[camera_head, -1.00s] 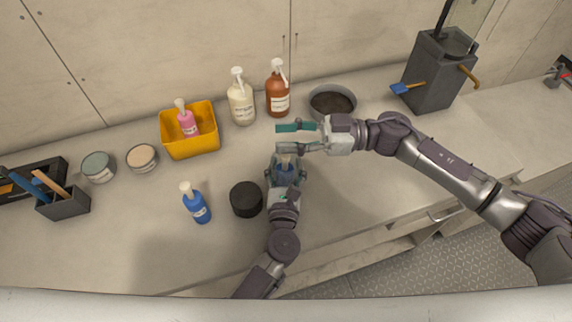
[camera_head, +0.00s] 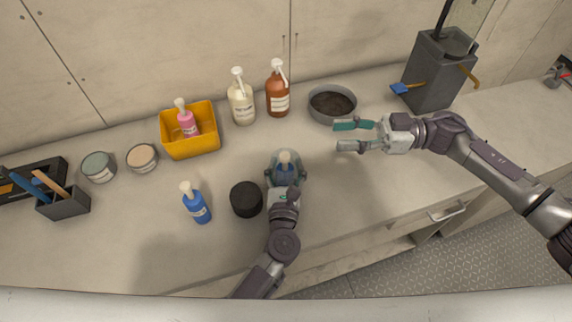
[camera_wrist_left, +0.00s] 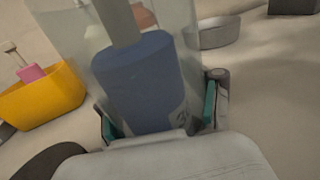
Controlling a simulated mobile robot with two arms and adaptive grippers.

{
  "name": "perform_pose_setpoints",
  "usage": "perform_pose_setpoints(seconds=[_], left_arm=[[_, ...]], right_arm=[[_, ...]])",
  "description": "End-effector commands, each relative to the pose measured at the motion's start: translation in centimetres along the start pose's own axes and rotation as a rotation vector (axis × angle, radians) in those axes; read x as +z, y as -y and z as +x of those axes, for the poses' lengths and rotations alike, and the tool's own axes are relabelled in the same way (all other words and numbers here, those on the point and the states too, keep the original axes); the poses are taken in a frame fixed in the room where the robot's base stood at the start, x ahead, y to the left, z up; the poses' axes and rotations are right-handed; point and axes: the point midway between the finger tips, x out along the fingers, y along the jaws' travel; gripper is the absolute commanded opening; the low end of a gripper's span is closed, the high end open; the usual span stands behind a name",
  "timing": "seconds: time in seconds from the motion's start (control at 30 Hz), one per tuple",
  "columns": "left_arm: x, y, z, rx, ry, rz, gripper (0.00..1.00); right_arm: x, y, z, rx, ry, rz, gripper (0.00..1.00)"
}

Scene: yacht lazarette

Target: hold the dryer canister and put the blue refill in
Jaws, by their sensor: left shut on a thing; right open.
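The clear dryer canister (camera_head: 274,162) stands on the counter, and my left gripper (camera_head: 285,181) is shut around it. It also shows in the left wrist view (camera_wrist_left: 75,40), see-through between the fingers. The blue refill (camera_wrist_left: 142,85) is inside the canister, upright, with its pale stem pointing up; in the head view it shows through the canister's open top (camera_head: 285,168). Its base is hidden by my gripper. My right gripper (camera_head: 354,135) is open and empty, to the right of the canister and apart from it.
A black cylinder (camera_head: 246,199) and another blue pump bottle (camera_head: 196,205) stand left of the canister. Behind are a yellow bin (camera_head: 195,147) with a pink bottle, a cream bottle (camera_head: 241,104), a brown bottle (camera_head: 278,97) and a grey bowl (camera_head: 330,116).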

Motion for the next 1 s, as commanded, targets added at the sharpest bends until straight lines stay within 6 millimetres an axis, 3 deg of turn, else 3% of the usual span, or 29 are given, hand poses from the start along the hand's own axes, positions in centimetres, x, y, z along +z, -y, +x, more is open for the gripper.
perform_pose_setpoints(seconds=[0.13,0.17,0.33,0.73,1.0], left_arm=[[0.0,0.0,0.0,0.0,-0.001,0.0,0.17],[0.0,0.0,0.0,0.0,-0.001,0.0,0.64],[0.0,0.0,0.0,0.0,-0.001,0.0,0.92],[-0.1,0.0,-0.3,0.0,-0.001,0.0,0.94],[-0.2,0.0,-4.0,0.0,-0.003,0.0,0.94]], right_arm=[[0.0,0.0,0.0,0.0,0.0,0.0,0.42],[0.0,0.0,0.0,0.0,0.0,0.0,0.42],[0.0,0.0,0.0,0.0,0.0,0.0,0.42],[0.0,0.0,0.1,0.0,0.0,0.0,0.42],[0.0,0.0,0.1,0.0,0.0,0.0,0.42]])
